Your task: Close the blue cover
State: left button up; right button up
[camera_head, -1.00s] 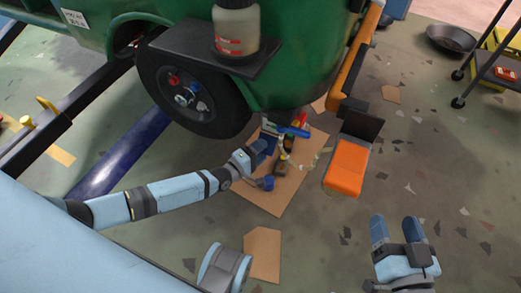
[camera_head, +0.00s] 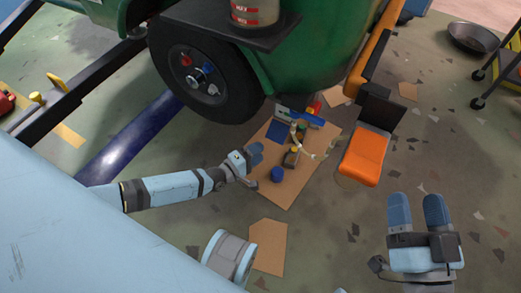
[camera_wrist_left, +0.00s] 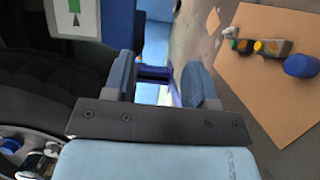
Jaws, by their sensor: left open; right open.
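Several blue parts show, and I cannot tell surely which is the blue cover. In the head view a bright blue piece (camera_head: 308,117) and a dark blue panel (camera_head: 279,131) sit under the green body, over a cardboard sheet (camera_head: 290,186). In the left wrist view a blue panel (camera_wrist_left: 118,22) stands beside a white plate with a green mark (camera_wrist_left: 72,18). My left gripper (camera_head: 253,168) is open and empty, left of these parts; its fingers also show in the left wrist view (camera_wrist_left: 161,82). My right gripper (camera_head: 417,210) is open and empty over the floor at right.
A wheel (camera_head: 200,84) and the green body (camera_head: 320,60) rise above the left gripper. A blue round object (camera_head: 277,174) and small tools lie on the cardboard. An orange pad (camera_head: 364,158) is right of it. Floor around my right gripper is clear.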

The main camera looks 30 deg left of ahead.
pick_arm(q)
jog(key=s+a+f+b, duration=0.3)
jog(key=s+f, duration=0.1)
jog(key=f, duration=0.1)
jog(key=shift+s+f+b, duration=0.2)
jog(key=shift+f+b, duration=0.15)
pick_arm(e)
notch_tip(320, 180, down, 6)
jog(key=g, duration=0.2)
jog(key=shift+a+n+g, duration=0.25)
jog(key=shift+n+g, duration=0.05)
jog(key=shift+g, duration=0.1)
pick_arm(q)
jog(key=shift+a, duration=0.1)
pick_arm(e)
jog(key=shift+w+r, duration=0.1)
jog(key=shift+r, duration=0.05)
pick_arm(q)
jog(key=p+v, duration=0.3)
jog(key=v, duration=1)
jog(key=shift+s, duration=0.4)
pick_arm(e)
jog(key=r+t, duration=0.1)
jog(key=r, duration=0.1)
jog(key=r+t, duration=0.1)
jog(key=r, duration=0.2)
jog(key=shift+d, duration=0.2)
